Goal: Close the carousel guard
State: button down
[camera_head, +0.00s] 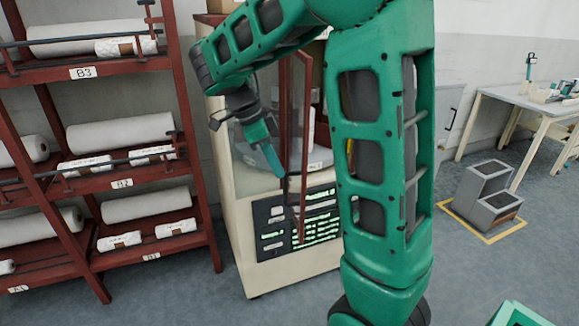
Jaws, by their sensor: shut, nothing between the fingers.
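The carousel machine is a cream cabinet (228,165) with a dark front panel of green text. Its guard (301,110) is a red-framed panel standing edge-on in front of the cabinet opening, swung out, so it looks open. Behind it a grey round carousel (262,158) shows inside. My gripper (281,178) is shut and empty, with its tip pointing down just left of the guard's frame. I cannot tell whether it touches the frame. My arm hides the right part of the cabinet and opening.
A red rack (190,140) with white rolls on several shelves stands close to the cabinet's left. A grey step stool (484,195) stands in a yellow floor outline at right. A table (530,98) stands at the back right. Grey floor is clear between rack and cabinet front.

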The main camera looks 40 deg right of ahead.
jog(key=shift+s+d+f, duration=0.1)
jog(key=shift+s+d, duration=0.25)
jog(key=shift+d, duration=0.25)
jog(key=shift+s+d, duration=0.3)
jog(key=shift+d, duration=0.35)
jog(key=shift+s+d+f, duration=0.1)
jog(key=shift+s+d, duration=0.25)
jog(key=shift+d, duration=0.25)
jog(key=shift+r, duration=0.1)
